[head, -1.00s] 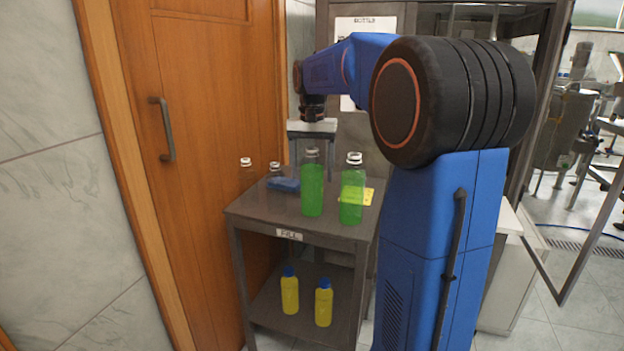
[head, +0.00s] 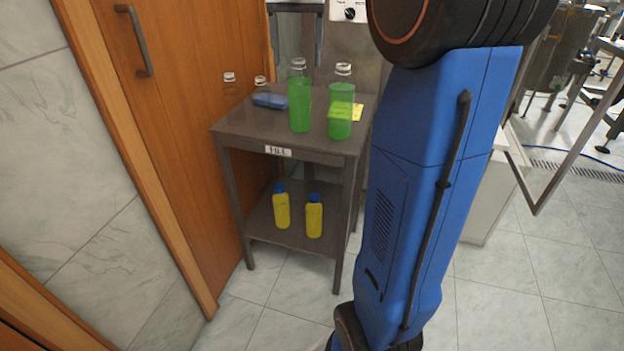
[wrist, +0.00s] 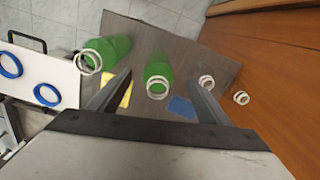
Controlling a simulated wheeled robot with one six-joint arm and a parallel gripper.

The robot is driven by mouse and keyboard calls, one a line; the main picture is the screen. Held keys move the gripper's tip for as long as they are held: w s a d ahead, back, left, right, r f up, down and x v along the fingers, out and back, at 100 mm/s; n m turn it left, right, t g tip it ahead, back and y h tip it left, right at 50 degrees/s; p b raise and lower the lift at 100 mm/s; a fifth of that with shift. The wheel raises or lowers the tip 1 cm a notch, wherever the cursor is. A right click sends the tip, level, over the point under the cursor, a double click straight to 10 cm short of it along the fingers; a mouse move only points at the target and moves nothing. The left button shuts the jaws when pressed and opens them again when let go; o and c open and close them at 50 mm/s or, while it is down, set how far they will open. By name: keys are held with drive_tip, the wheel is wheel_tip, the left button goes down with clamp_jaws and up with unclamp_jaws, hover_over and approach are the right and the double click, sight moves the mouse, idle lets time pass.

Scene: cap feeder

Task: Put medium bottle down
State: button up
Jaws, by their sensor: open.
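Two clear bottles with green liquid stand upright on the small dark table: one (head: 299,104) on the left and one (head: 341,112) on the right in the head view. In the wrist view the left one (wrist: 157,76) stands between the lines of my fingers, and the other (wrist: 112,48) is outside them. Nothing labels either as medium. My gripper (wrist: 159,76) is open and empty, with its fingers apart above the table. In the head view my gripper (head: 296,58) is behind the left green bottle, its upper part cut off.
Two empty clear bottles (head: 229,77) (head: 260,81) are at the table's left, near a blue cloth (head: 270,101). A yellow note (head: 357,112) lies by the right green bottle. Yellow bottles (head: 282,209) stand on the lower shelf. A wooden door (head: 170,150) is close on the left.

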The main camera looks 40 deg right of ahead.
drive_tip(key=s+a+f+n+t, duration=0.1)
drive_tip(key=s+a+f+n, duration=0.1)
drive_tip(key=s+a+f, duration=0.4)
drive_tip(key=s+a+f+n+t, duration=0.1)
drive_tip(key=s+a+n, duration=0.15)
drive_tip(key=s, duration=0.55)
drive_tip(key=s+a+f+n+t, duration=0.1)
drive_tip(key=s+a+f+n, duration=0.1)
drive_tip(key=s+f, duration=0.5)
drive_tip(key=s+a+f+n+t, duration=0.1)
drive_tip(key=s+a+f, duration=0.3)
drive_tip(key=s+f, duration=0.3)
wheel_tip(320, 180, down, 2)
drive_tip(key=shift+s+n+t, duration=0.25)
drive_tip(key=shift+n+t, duration=0.05)
drive_tip(key=shift+n, duration=0.05)
drive_tip(key=shift+a, duration=0.1)
